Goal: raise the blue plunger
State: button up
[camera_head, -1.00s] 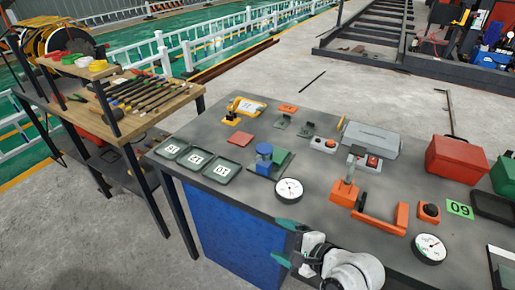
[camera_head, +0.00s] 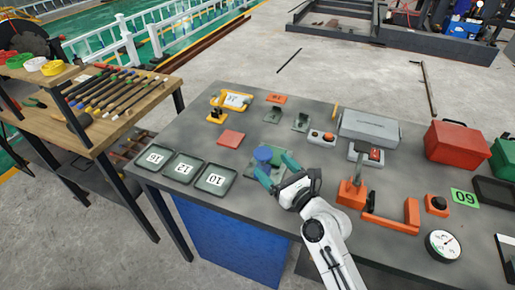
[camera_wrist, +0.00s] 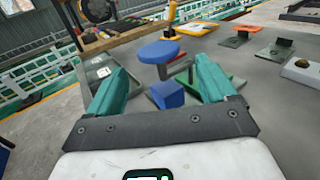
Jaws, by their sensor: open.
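The blue plunger (camera_head: 263,153) stands near the front middle of the grey bench, beside a green plate. In the wrist view its round blue cap (camera_wrist: 160,50) sits above a blue block (camera_wrist: 167,95), with a short stem under the cap. My gripper (camera_head: 276,170) is open and empty, just right of and in front of the plunger. In the wrist view its two teal fingers (camera_wrist: 160,78) spread to either side, with the cap ahead of and between the tips. I see no contact with the cap.
Three numbered trays (camera_head: 214,179) lie to the left, with a red plate (camera_head: 231,138) behind them. Orange fixtures (camera_head: 352,193) and a grey box (camera_head: 369,130) stand to the right. A round gauge (camera_head: 442,245) sits at the front right. A tool bench (camera_head: 120,130) is at far left.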

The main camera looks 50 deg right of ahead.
aim_at(259, 151)
jog(key=p+x, duration=0.1)
jog(key=x, duration=0.6)
jog(key=shift+w, duration=0.35)
